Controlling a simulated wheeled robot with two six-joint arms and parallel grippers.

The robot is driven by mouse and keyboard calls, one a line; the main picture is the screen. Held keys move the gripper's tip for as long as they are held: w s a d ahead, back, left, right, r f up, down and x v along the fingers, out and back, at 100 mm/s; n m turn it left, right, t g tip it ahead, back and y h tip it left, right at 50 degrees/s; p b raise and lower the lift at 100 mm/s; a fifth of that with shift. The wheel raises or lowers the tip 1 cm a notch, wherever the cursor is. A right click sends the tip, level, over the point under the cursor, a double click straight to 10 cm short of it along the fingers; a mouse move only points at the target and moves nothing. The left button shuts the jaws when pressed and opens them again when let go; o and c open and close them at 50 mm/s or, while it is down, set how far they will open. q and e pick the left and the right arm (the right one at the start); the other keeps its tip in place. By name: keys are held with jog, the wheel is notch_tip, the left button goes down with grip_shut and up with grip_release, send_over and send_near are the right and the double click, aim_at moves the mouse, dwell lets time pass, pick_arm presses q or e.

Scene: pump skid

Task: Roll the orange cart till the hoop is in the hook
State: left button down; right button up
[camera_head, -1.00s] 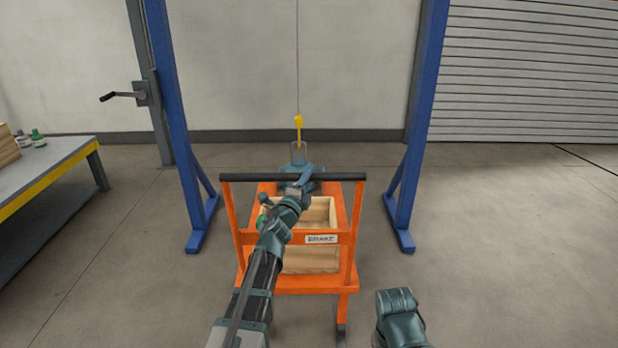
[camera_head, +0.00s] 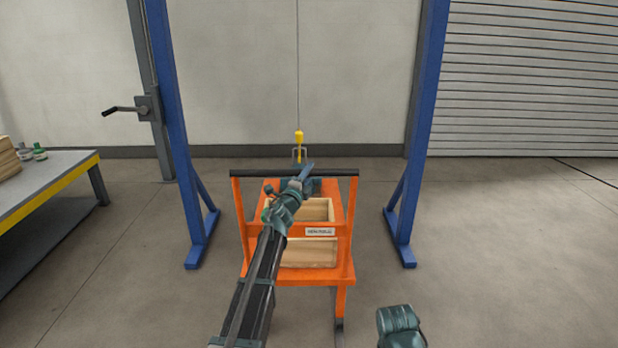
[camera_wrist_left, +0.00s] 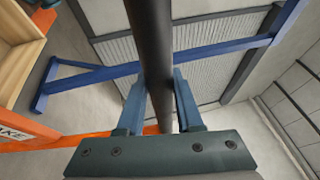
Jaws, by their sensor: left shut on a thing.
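The orange cart (camera_head: 342,272) stands in front of me, with a black handle bar (camera_head: 336,173) across its near top. My left gripper (camera_head: 306,174) is shut on this bar; in the left wrist view its two fingers (camera_wrist_left: 160,98) lie on either side of the dark bar (camera_wrist_left: 150,40). The yellow hook (camera_head: 299,138) hangs on a thin cable. The grey hoop (camera_head: 293,155) stands at the cart's far end, and the hook overlaps it in the picture. I cannot tell whether they touch. The blue-grey body under the hoop is mostly hidden by the bar and gripper. My right gripper is out of view.
Blue gantry posts stand left (camera_head: 178,130) and right (camera_head: 424,130), clear of the cart. A wooden crate (camera_head: 310,255) sits on the cart. A bench (camera_head: 70,175) is at the left, and a crank (camera_head: 125,110) is by the left post. Floor at right is clear.

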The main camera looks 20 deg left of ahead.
pick_arm(q)
jog(key=c, duration=0.6)
grip_release()
jog(key=shift+s, duration=0.15)
jog(key=b+v, duration=0.2)
jog(key=v, duration=1.1)
jog(key=shift+s+f, duration=0.15)
jog(key=shift+s, duration=0.1)
